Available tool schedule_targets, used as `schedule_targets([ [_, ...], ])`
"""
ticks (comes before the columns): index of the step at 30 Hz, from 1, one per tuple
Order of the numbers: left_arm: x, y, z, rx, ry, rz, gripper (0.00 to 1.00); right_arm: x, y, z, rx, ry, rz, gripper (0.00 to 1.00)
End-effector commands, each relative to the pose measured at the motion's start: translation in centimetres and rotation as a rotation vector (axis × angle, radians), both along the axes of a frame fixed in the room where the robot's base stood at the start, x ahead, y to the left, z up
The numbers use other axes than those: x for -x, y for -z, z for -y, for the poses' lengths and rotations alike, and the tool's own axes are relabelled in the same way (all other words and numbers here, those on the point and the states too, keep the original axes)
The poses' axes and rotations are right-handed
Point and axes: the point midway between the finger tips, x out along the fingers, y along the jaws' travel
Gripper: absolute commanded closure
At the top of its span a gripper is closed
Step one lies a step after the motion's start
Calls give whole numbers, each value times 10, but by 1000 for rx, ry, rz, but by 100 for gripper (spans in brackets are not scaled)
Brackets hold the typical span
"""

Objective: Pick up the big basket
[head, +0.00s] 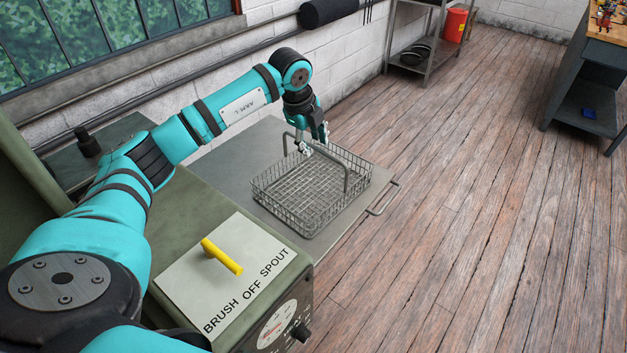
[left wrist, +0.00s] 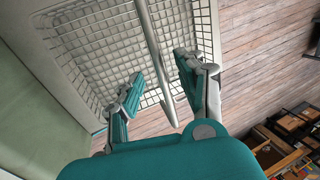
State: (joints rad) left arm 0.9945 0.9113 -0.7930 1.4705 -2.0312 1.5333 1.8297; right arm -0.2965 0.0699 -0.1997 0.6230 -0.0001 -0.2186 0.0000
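The big basket (head: 300,205) is an empty wire-mesh basket with a grey bar handle (head: 347,172) arching over it. It sits on a flat grey shelf (head: 255,150). My left gripper (head: 316,148) is over the basket's far side, at the handle. In the left wrist view the basket's mesh (left wrist: 95,50) fills the upper left, and the handle bar (left wrist: 153,50) runs between the two spread fingers of my left gripper (left wrist: 160,85). The fingers look apart from the bar. My right gripper is in neither view.
A green machine with a yellow lever (head: 222,256) and a plate marked "BRUSH OFF SPOUT" stands nearest me. The shelf has a pull bar (head: 382,199) on its right edge. A rack with a red bucket (head: 455,25) and a workbench (head: 590,75) stand farther back. The wooden floor is clear.

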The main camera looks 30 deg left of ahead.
Motion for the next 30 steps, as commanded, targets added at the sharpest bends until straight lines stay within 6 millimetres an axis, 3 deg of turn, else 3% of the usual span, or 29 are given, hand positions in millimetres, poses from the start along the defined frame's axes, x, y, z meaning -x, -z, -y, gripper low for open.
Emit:
schedule_targets([
  [1, -2, 5, 0, -1, 0, -5, 62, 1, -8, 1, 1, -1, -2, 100],
  [6, -8, 23, 0, 0, 0, -1, 62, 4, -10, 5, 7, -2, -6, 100],
  [13, -8, 25, 1, 0, 1, 0, 62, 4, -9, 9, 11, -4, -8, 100],
  [22, -8, 25, 1, 0, 1, 0, 98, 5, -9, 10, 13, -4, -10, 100],
  [30, -8, 24, 0, 0, 1, 1, 100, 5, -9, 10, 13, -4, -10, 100],
])
